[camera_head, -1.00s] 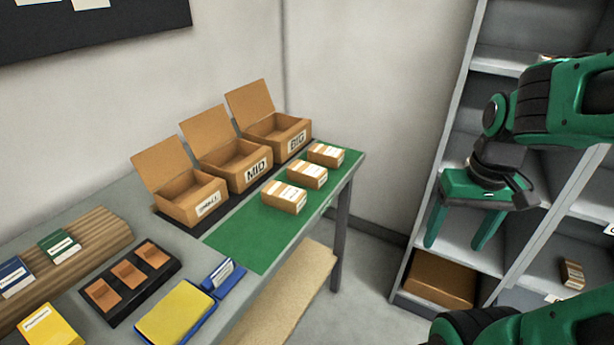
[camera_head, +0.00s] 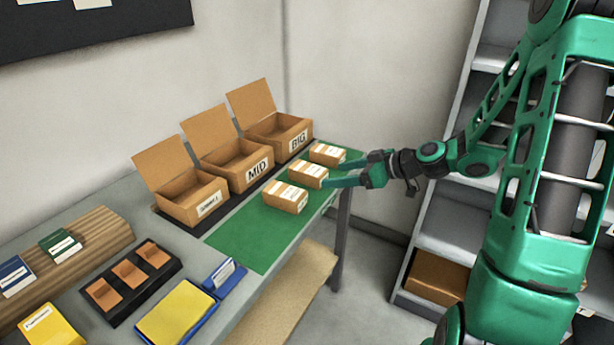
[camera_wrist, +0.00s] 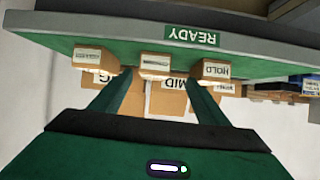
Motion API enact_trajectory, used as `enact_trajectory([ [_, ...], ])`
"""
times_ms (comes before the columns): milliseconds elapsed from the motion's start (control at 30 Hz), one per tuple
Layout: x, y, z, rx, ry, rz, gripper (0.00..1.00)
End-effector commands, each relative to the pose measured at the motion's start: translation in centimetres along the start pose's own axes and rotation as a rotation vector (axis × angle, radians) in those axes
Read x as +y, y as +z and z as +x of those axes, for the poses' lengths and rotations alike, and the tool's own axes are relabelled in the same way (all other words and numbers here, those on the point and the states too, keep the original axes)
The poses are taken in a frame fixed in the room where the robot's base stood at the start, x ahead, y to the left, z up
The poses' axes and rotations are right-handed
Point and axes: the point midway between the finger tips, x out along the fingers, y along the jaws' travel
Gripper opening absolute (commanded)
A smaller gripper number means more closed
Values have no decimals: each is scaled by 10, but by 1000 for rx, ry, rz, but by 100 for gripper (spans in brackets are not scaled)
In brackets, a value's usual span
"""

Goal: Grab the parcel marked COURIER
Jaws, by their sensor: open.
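Three small cardboard parcels with white labels lie in a row on a green mat (camera_head: 237,240). The near parcel (camera_head: 286,197) reads HOLD in the wrist view (camera_wrist: 216,71), upside down. The middle parcel (camera_head: 307,174) has a label too small to read surely; it also shows in the wrist view (camera_wrist: 155,66). The far parcel's (camera_head: 327,154) label is unreadable; it is at left in the wrist view (camera_wrist: 94,58). My gripper (camera_head: 346,172) is open and empty, at the mat's right edge. In the wrist view its fingers (camera_wrist: 161,83) point towards the middle parcel, one to each side.
Open boxes marked MID (camera_head: 254,173) and BIG (camera_head: 296,142), and a smaller box (camera_head: 207,204), stand behind the parcels. The mat's front edge reads READY (camera_wrist: 193,37). A yellow-and-blue tray (camera_head: 176,312) is at the near end. Shelves (camera_head: 455,222) stand right.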

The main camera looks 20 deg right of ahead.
Motion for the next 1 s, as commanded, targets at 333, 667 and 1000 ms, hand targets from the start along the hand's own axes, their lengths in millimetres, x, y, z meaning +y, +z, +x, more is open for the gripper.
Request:
enact_trajectory([
  [333, 12, -17, 23, 104, 20, -24, 69],
  [667, 13, -20, 60, 102, 23, -23, 69],
  [1000, 10, -24, 89, 101, 19, -24, 69],
])
